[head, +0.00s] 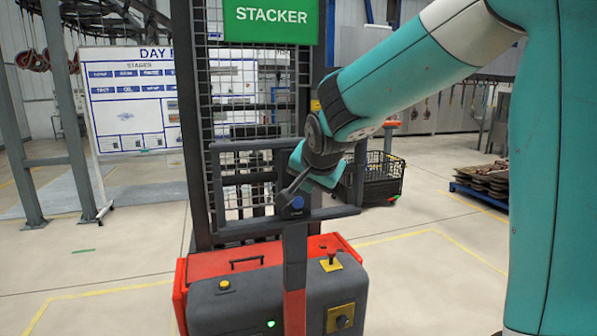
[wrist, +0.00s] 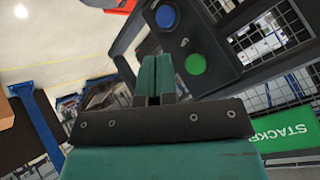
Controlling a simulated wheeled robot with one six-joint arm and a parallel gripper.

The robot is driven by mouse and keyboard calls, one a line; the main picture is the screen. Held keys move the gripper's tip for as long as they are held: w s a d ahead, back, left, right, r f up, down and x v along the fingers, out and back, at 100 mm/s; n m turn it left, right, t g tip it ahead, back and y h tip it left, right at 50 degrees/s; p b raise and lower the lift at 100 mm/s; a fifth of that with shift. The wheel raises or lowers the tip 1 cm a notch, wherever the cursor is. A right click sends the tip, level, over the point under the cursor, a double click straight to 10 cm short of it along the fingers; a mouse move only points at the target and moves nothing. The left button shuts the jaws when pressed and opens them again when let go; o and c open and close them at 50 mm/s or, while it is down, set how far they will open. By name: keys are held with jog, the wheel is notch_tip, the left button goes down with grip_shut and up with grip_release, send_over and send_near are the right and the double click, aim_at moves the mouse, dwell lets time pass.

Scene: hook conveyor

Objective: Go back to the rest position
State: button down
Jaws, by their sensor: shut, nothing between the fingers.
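My teal arm reaches from the right across the head view to my gripper (head: 292,190), which is in front of the stacker's dark control bar. In the wrist view the two teal fingers of my gripper (wrist: 157,72) are together with nothing between them. A dark control panel beside the fingertips carries a blue button (wrist: 167,17) and a green button (wrist: 195,63). The blue button also shows in the head view (head: 297,202), just below the gripper. The green button is hidden there. I cannot tell whether the fingers touch the panel.
The stacker's red and grey body (head: 264,290) stands close in front, with a mesh guard (head: 245,80) above it. A black wire basket (head: 383,183) is behind it. A pallet (head: 484,190) lies at the right. A whiteboard (head: 130,110) stands at the left.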

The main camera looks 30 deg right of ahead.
dwell(0.6)
jog(key=s+a+f+n+g+y+b, duration=0.25)
jog(key=s+a+f+n, duration=0.2)
jog(key=a, duration=0.35)
jog(key=s+a+f+n+g+y+b, duration=0.1)
jog(key=s+a+f+n+y, duration=0.2)
jog(key=s+a+n, duration=0.3)
jog(key=s+a+f+n+g+y, duration=0.1)
jog(key=s+a+n, duration=0.3)
jog(key=s, duration=0.4)
jog(key=s+a+f+n+g+y+b, duration=0.1)
jog(key=s+a+f+n+g, duration=0.1)
jog(key=s, duration=0.5)
jog(key=a+n+g, duration=0.1)
jog(key=a+n, duration=0.1)
jog(key=a, duration=0.1)
jog(key=shift+s+g, duration=0.35)
jog(key=shift+s, duration=0.05)
